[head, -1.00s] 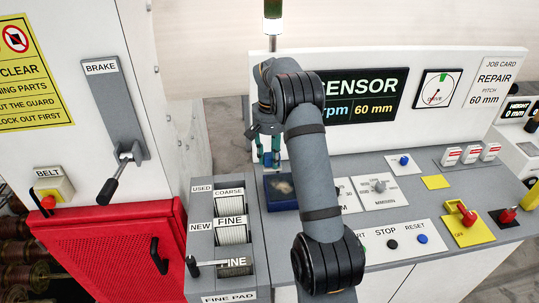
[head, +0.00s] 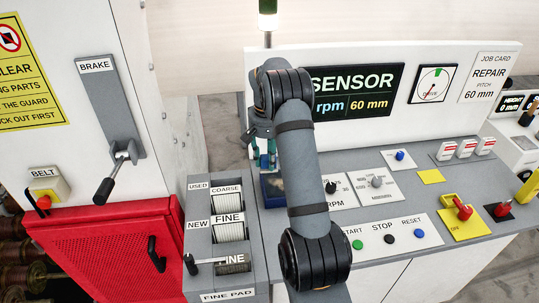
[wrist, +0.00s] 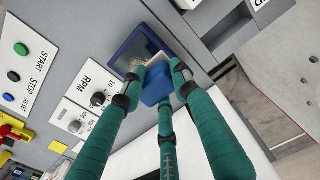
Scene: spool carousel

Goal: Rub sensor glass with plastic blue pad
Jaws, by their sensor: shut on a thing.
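My gripper (wrist: 158,80), with teal fingers, is shut on a blue pad (wrist: 152,94). The pad also shows in the head view (head: 265,161), below the wrist. The sensor glass (wrist: 128,46) is a dark panel in a blue frame, set in the grey console top. A pale, grainy smudge shows on it beside the fingertips. In the head view the glass (head: 270,190) is partly hidden behind my arm. The pad is over the near edge of the glass; I cannot tell whether they touch.
A pad dispenser (head: 229,228) with coarse and fine rolls stands left of the glass. Knobs (head: 376,182) and the start, stop and reset buttons (head: 389,240) lie to the right. The sensor display (head: 355,92) rises behind.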

